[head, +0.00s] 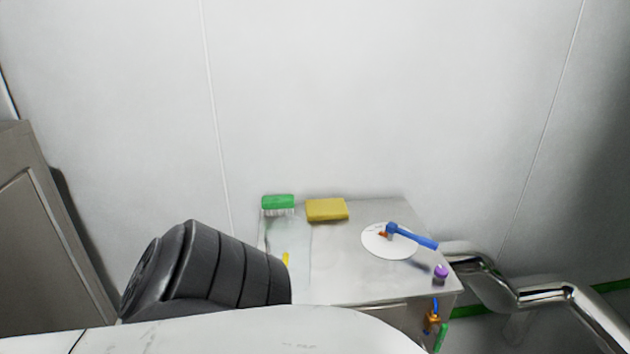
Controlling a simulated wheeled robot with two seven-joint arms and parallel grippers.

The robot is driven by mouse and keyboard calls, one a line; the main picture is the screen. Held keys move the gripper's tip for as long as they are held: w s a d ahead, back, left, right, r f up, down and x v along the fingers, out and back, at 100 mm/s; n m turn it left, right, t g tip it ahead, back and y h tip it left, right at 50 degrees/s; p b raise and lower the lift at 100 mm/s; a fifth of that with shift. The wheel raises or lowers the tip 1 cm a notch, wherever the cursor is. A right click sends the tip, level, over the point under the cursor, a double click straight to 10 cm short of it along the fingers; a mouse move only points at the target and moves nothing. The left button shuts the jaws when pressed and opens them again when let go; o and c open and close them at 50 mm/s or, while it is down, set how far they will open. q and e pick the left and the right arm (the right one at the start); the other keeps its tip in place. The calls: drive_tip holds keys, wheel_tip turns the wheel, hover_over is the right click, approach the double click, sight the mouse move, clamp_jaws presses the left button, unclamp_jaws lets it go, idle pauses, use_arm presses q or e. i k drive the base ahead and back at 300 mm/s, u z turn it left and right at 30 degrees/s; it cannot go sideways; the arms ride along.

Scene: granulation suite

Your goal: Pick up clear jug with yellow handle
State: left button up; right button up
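The clear jug (291,238) appears as a pale, see-through shape on the left part of a metal table (345,270). A bit of yellow (285,259), which looks like its handle, shows at its lower left. A dark ribbed arm part of mine stands in front and covers the area to the lower left of the jug. The jug's outline is faint, and I cannot tell its full shape. Neither of my grippers is in view.
A green brush (278,202) and a yellow sponge (327,210) lie at the table's back. A white disc (375,248) with a blue-handled tool (415,237) and a purple item (440,272) are at right. Chrome pipes (545,295) run beside the table; a grey cabinet (50,240) stands left.

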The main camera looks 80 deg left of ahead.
sight(289, 238)
drive_tip(key=u, duration=2.05)
